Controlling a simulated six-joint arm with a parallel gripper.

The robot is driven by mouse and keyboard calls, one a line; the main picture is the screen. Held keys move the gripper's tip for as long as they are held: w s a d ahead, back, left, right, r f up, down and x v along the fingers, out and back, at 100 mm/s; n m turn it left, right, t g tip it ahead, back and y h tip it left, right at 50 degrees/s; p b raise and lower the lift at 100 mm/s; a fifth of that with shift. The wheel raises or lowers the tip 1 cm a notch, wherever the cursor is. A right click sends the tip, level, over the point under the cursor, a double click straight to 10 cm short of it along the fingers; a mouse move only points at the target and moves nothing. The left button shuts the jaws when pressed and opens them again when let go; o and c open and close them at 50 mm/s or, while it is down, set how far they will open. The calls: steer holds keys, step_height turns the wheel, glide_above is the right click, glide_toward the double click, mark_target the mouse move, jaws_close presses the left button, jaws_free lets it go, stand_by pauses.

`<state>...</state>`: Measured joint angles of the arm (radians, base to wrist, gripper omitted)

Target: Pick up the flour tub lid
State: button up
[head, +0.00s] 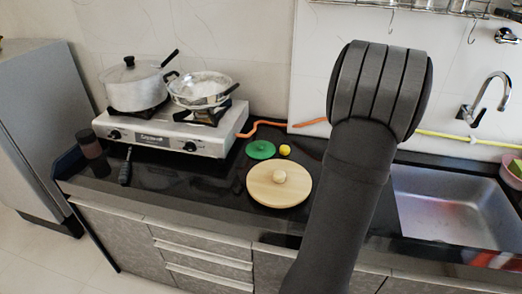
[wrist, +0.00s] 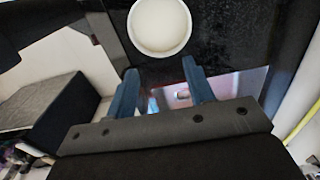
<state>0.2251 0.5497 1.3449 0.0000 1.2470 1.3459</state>
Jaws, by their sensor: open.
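Two lid-like things lie on the black counter in the head view: a small green round lid (head: 260,149) and a larger pale wooden disc (head: 262,190) with a round knob. I cannot tell which is the flour tub lid. In the wrist view a white round tub or lid (wrist: 160,26) lies on the dark counter just beyond my fingertips. My gripper (wrist: 160,65) shows two blue fingers spread apart with nothing between them. In the head view my gripper is hidden behind my dark arm.
A two-burner stove (head: 165,138) with a lidded pot (head: 134,90) and a pan (head: 200,90) stands at left. A yellow ball-like thing (head: 285,150) sits beside the green lid. The sink (head: 450,205) is at right. An orange hose (head: 262,124) runs along the wall.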

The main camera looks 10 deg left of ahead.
steer(key=w+a+n+t, duration=0.1)
steer(key=w+a+n, duration=0.4)
steer(key=w+a, duration=0.25)
steer(key=n+t, duration=0.3)
steer(key=n, duration=1)
glide_toward(261, 144)
steer(key=x, duration=0.3)
steer(key=shift+d, duration=0.1)
steer(key=shift+a+x, duration=0.2)
steer(key=shift+x, duration=2.8)
steer(key=shift+r, duration=0.1)
jaws_close()
